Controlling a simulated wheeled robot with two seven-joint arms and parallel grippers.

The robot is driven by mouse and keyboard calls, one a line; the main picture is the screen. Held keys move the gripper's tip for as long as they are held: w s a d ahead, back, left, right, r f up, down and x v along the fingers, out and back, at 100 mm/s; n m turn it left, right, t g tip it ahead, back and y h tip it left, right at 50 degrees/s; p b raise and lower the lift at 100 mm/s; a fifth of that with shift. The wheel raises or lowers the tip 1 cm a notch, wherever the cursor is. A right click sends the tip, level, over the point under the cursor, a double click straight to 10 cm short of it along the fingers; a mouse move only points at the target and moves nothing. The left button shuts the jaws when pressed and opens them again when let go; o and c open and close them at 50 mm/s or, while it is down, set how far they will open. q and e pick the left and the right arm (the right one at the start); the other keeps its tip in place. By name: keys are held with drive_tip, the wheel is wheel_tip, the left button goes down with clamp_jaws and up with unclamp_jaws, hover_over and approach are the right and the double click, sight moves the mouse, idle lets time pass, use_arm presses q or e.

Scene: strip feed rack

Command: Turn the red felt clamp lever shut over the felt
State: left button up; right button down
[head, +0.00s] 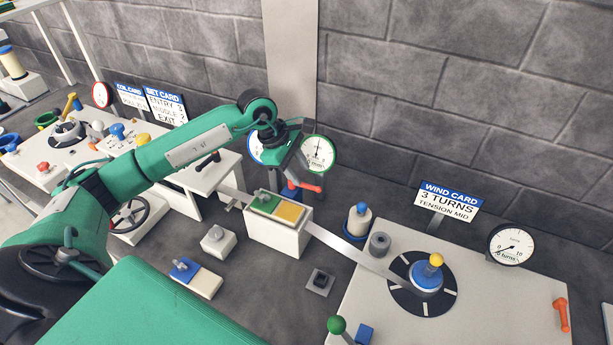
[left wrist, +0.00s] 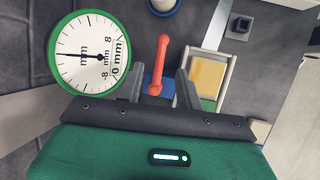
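The red lever (head: 308,187) stands on a blue block (head: 290,191) behind the white box (head: 275,238) with green and yellow pads. My left gripper (head: 292,170) is just above and beside the lever. In the left wrist view its two fingers (left wrist: 162,82) are apart, with the lever showing between them and a gap on each side. I cannot tell which pad is felt. My right gripper is not in view.
A green-rimmed dial (head: 319,154) stands right behind the gripper; it is large in the left wrist view (left wrist: 88,56). A metal strip (head: 345,247) runs from the box to the winding spool (head: 426,277). A blue-capped post (head: 359,220) stands right of the box.

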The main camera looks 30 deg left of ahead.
sight(309, 185)
use_arm(q)
drive_tip(key=p+x, duration=0.1)
drive_tip(key=x, duration=0.4)
clamp_jaws()
